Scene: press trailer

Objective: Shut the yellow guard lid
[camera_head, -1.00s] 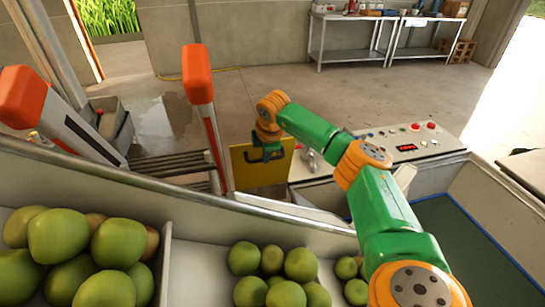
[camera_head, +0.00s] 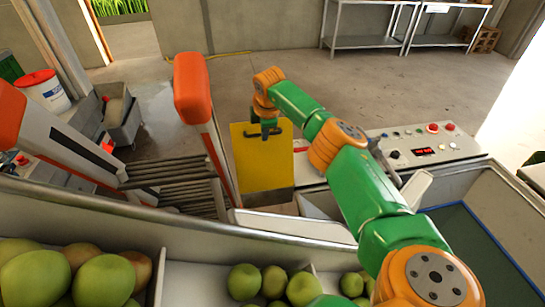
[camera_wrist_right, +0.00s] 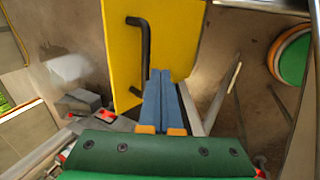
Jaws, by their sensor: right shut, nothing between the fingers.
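The yellow guard lid (camera_head: 262,172) stands upright, open, beyond the front metal rail and left of the control panel. It carries a dark bar handle (camera_head: 250,136). My right gripper (camera_head: 266,130) is in front of the lid's upper part and covers some of it. In the right wrist view the lid (camera_wrist_right: 124,50) fills the upper middle, with its black handle (camera_wrist_right: 145,60) close to the blue fingers of my right gripper (camera_wrist_right: 163,85). The fingers are together and empty. I cannot tell whether they touch the lid. My left gripper is not in view.
Orange-capped posts (camera_head: 191,90) stand left of the lid, beside a roller conveyor (camera_head: 170,185). A control panel (camera_head: 425,146) with buttons is to the right. Bins of green fruit (camera_head: 100,278) and a metal rail (camera_head: 120,205) lie in front.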

